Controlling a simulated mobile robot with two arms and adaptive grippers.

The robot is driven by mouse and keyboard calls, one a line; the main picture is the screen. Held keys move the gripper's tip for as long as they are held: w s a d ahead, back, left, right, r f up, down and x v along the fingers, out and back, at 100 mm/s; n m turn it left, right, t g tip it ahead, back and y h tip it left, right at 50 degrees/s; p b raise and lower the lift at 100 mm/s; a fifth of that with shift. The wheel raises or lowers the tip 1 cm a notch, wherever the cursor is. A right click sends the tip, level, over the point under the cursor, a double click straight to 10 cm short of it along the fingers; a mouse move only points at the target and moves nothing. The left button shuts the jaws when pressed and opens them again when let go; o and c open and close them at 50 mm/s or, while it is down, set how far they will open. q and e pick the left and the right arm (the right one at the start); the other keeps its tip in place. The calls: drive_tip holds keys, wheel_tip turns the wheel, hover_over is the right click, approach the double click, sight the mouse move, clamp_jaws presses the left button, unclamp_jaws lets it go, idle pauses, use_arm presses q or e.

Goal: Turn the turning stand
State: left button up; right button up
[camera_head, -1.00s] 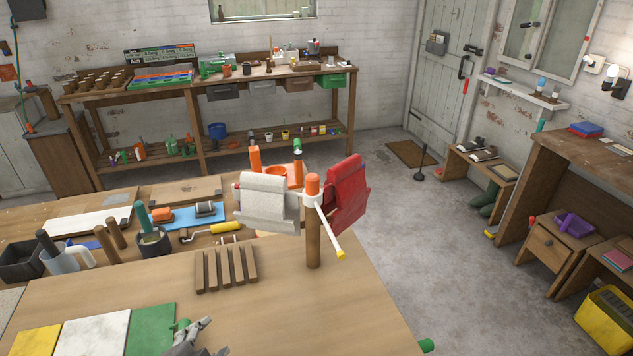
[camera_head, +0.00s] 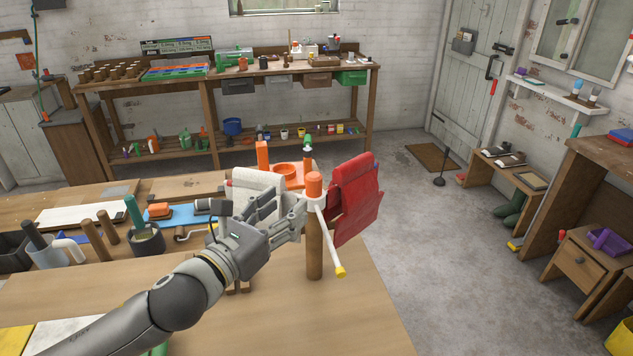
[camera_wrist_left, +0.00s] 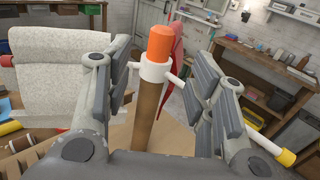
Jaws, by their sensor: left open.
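The turning stand has a wooden post (camera_head: 314,255) with an orange cap (camera_head: 314,185) and a white collar with arms. A red panel (camera_head: 354,205) hangs on its right side. A whitish panel (camera_head: 255,180) hangs on its left, partly hidden behind my gripper. A thin white arm with a yellow tip (camera_head: 340,271) points toward the front right. My left gripper (camera_head: 285,212) is open beside the post, at about collar height. In the left wrist view the post and orange cap (camera_wrist_left: 160,43) stand between the open fingers, beyond the palm. My right gripper is not in view.
The wooden table (camera_head: 370,310) is bare to the right of the post. A dark cup (camera_head: 147,240) with a green-handled tool, a grey jug (camera_head: 55,252) and a blue item (camera_head: 180,214) stand at left. A loaded workbench (camera_head: 225,72) is against the wall.

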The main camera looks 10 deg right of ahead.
sight(310, 186)
use_arm(q)
drive_tip(key=p+x, duration=0.2)
drive_tip(key=x, duration=0.6)
drive_tip(key=shift+s+d, duration=0.1)
drive_tip(key=shift+p+x, duration=0.3)
drive_tip(key=shift+x, duration=0.9)
drive_tip(key=shift+c, duration=0.4)
clamp_jaws()
